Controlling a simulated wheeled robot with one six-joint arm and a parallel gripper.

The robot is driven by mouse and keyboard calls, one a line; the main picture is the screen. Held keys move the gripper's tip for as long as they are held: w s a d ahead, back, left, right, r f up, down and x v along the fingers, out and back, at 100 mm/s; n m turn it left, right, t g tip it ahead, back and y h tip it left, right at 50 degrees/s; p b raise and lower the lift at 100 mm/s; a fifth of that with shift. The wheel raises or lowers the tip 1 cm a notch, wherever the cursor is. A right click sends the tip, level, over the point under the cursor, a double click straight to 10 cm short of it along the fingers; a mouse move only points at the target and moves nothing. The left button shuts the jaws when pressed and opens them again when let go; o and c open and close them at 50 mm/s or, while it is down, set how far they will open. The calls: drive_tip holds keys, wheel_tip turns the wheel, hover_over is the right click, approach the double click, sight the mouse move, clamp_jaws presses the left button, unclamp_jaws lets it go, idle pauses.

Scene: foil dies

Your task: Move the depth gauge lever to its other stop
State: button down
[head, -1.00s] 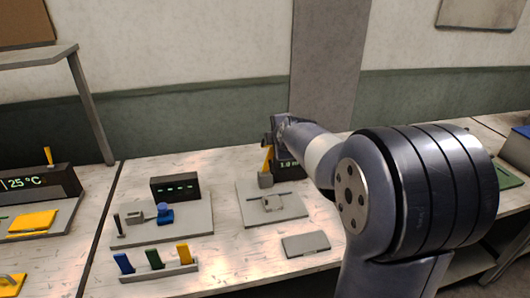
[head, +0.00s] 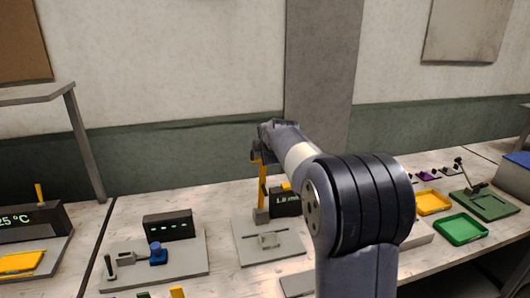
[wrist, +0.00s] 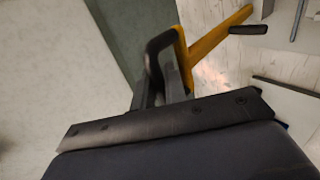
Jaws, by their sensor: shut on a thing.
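The depth gauge has a small dark display (head: 286,204) with green digits, too small to read surely. Its yellow lever (head: 262,190) stands nearly upright from a grey block on a grey plate (head: 272,252). My gripper (head: 257,156) is at the lever's upper end and shut on it. In the wrist view the yellow lever (wrist: 218,36) runs from my gripper (wrist: 170,62) to the upper right. The dark gripper body hides much of the lower wrist view, and the exact grip on the lever is partly covered.
To the left stands a plate with a blue knob (head: 157,254) and a dark display (head: 168,226). Farther left is a temperature unit (head: 38,219). To the right are a yellow tray (head: 433,202) and a green tray (head: 461,229). A wall is close behind.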

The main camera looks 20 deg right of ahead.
drive_tip(key=shift+w+r, duration=0.1)
drive_tip(key=shift+r, duration=0.2)
drive_tip(key=c, duration=1.9)
unclamp_jaws()
drive_tip(key=o, duration=0.4)
drive_tip(key=shift+w+f, duration=0.1)
drive_tip(key=shift+c, duration=0.2)
drive_tip(key=shift+s, duration=0.4)
drive_tip(key=b+v, duration=0.3)
drive_tip(key=v, duration=0.7)
drive_tip(key=shift+r, duration=0.25)
drive_tip(key=shift+w, duration=0.1)
